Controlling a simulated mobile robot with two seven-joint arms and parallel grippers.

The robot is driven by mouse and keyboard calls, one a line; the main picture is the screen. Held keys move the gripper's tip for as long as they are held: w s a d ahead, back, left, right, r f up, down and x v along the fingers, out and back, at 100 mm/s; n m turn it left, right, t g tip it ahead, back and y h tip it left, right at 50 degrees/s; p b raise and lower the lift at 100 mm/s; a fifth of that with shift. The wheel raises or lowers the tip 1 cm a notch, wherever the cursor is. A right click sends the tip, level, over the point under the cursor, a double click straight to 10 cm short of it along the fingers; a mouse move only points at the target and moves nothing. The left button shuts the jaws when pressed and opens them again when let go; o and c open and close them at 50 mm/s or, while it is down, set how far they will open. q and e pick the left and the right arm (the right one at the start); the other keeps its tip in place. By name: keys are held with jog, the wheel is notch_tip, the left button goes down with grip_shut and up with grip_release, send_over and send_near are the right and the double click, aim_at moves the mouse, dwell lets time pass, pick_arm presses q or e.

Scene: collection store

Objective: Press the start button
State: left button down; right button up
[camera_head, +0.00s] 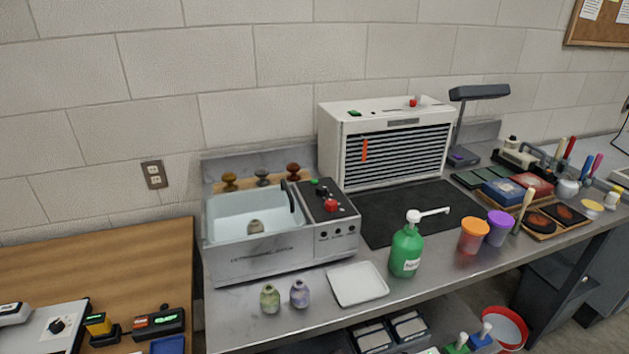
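Neither of my grippers is in view. An ultrasonic cleaner (262,262) with an open basin of pale liquid stands on the steel bench. Its dark control panel (322,192) on the right side carries a small green button (314,182) at the back and a larger red button (331,205) nearer the front. A small brownish object (255,226) is in the basin. Behind it to the right, a white louvered cabinet (350,165) has a green button (354,113) and a red knob (412,103) on top. I cannot read which button is marked start.
Orange (473,236) and purple (499,228) cups stand further right. A wooden table (110,265) adjoins on the left. A dark mat (425,205) has clear space.

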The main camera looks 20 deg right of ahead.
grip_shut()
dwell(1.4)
